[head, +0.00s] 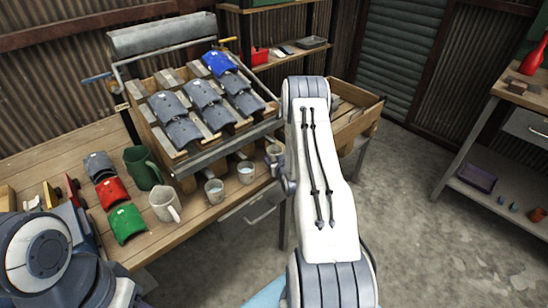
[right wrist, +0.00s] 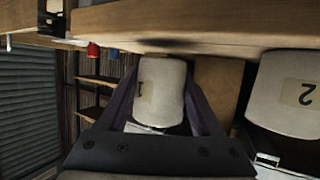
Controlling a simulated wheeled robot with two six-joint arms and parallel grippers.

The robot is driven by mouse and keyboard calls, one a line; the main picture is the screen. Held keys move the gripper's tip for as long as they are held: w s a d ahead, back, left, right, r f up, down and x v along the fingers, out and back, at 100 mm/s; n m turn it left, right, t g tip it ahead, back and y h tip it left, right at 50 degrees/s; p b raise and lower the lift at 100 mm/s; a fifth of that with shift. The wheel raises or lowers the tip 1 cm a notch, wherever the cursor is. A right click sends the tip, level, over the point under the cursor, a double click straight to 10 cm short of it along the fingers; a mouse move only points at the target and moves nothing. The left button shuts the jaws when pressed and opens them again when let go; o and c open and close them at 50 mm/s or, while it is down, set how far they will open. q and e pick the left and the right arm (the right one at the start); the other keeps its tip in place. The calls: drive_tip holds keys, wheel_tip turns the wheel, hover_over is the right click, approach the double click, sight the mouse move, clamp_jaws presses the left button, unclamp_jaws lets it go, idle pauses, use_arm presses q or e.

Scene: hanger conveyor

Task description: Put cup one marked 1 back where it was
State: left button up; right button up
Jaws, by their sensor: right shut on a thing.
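Cup one (right wrist: 160,92), a pale cup with a tan label marked 1, sits between the two purple-grey fingers of my right gripper (right wrist: 165,100) in the right wrist view. The gripper is shut on it. A dark shadow lies on the wood beside its end; I cannot tell whether it touches the bench. In the head view the held cup (head: 273,151) shows at the bench's right end, partly hidden by my right arm. Cup two (right wrist: 285,95), marked 2, stands to its right in the wrist view. My left gripper is not visible; only its arm shows at lower left.
The wooden bench (head: 215,212) carries more pale cups (head: 214,191), a larger pale mug (head: 164,204), a green jug (head: 141,167) and red and green curved pieces. A slanted rack (head: 186,152) with grey and blue pieces stands behind the cups. Open floor lies to the right.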

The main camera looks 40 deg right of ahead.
drive_tip(key=shift+w+d+r, duration=0.1)
drive_tip(key=shift+w+d, duration=0.1)
drive_tip(key=shift+w, duration=0.25)
drive_tip(key=shift+w+d, duration=0.15)
drive_tip(key=shift+w, duration=0.3)
drive_tip(key=shift+s+f, duration=0.15)
drive_tip(key=shift+f, duration=0.7)
drive_tip(key=shift+f, duration=0.15)
drive_tip(key=o, duration=1.4)
